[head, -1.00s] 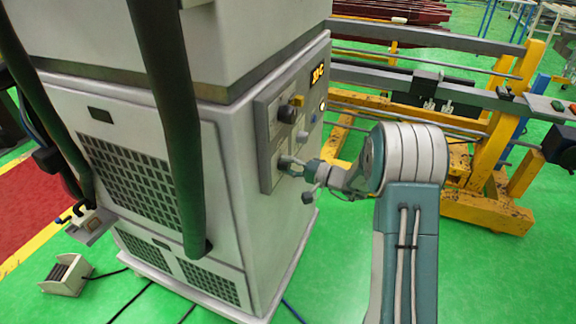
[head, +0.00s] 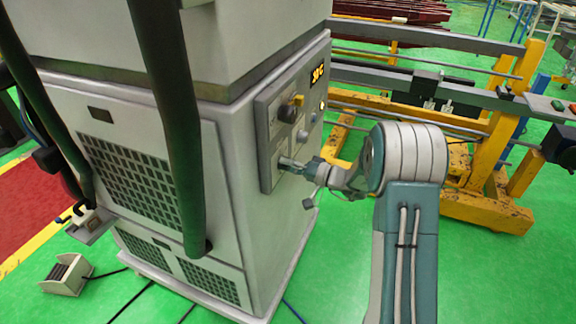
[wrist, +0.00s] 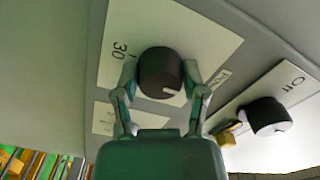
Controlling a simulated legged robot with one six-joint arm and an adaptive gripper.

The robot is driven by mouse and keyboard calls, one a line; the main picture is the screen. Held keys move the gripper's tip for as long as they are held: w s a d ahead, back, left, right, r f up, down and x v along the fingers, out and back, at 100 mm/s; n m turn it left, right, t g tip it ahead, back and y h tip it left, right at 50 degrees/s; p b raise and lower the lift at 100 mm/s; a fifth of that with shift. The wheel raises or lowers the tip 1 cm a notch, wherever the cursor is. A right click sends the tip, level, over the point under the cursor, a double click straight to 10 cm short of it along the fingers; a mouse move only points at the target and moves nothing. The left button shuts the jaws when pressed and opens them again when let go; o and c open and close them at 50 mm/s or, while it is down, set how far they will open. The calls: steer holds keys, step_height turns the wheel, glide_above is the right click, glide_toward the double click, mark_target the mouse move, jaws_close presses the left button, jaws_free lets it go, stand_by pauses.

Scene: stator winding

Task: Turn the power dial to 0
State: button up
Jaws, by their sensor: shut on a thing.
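The power dial is a round black knob (wrist: 159,68) with a white mark, on a pale plate lettered 30 in the wrist view. The mark is at the knob's lower right in that view. My gripper (wrist: 160,82) has one finger on each side of the knob and is shut on it. In the head view my gripper (head: 284,163) is at the lower part of the cabinet's control panel (head: 266,180). There the fingers hide most of the dial. The 0 mark cannot be made out.
A second black knob (wrist: 266,115) by an Off label and a yellow switch (wrist: 226,136) sit close by on the panel. A lit orange display (head: 318,73) is above. A yellow steel frame (head: 500,120) stands behind my arm at the right.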

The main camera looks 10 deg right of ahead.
steer(key=shift+s+f, duration=0.1)
steer(key=shift+f, duration=0.3)
steer(key=o, duration=1.1)
steer(key=shift+a, duration=0.1)
steer(key=shift+o, duration=0.2)
steer(key=shift+r, duration=0.1)
steer(key=shift+r, duration=0.1)
steer(key=v, duration=1.2)
